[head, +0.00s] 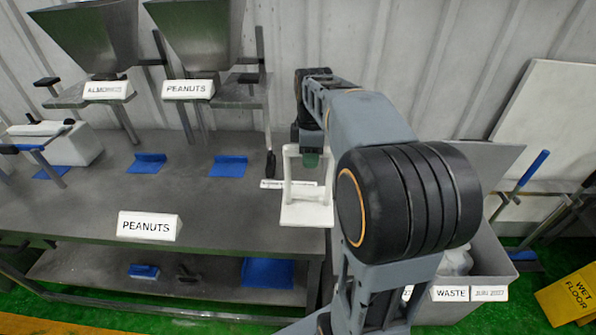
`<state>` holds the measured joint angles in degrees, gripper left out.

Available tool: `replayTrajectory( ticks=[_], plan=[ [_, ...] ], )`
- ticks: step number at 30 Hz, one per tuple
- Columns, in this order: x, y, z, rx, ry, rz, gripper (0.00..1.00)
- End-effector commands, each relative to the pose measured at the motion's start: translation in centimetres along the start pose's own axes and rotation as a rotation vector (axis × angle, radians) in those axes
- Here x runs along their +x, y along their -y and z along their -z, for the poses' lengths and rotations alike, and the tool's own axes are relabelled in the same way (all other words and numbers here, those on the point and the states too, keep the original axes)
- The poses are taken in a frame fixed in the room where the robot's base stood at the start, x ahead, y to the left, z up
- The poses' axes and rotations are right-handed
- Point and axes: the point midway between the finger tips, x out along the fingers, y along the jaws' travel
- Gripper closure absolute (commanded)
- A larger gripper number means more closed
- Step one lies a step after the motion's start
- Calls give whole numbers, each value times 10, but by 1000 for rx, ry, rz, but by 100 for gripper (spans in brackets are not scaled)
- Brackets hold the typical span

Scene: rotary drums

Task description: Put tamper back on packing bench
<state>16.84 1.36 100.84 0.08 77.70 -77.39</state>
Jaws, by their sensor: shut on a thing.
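The white tamper (305,212), a flat plate with an upright frame handle, is at the right end of the grey metal packing bench (195,200). My gripper (309,158) is above the plate at the top of the handle and shut on it. The fingers are small and partly hidden by the handle and my arm. The plate looks level, near the bench's right edge. I cannot tell whether it touches the bench top or hangs just above it. A white label strip (272,184) lies just behind the tamper, partly covered by it.
Blue pieces (228,166) lie on the bench. A PEANUTS sign (150,226) stands at its front edge. Two hoppers (200,35) stand at the back. A grey waste bin (480,265) is right of the bench, partly behind my arm. The bench middle is clear.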

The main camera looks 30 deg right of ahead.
Motion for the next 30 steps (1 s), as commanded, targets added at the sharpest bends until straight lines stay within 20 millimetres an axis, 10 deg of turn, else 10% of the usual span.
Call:
replayTrajectory(
  ticks=[30],
  plan=[
    [83,-25,34,0,0,0,95]
  ],
)
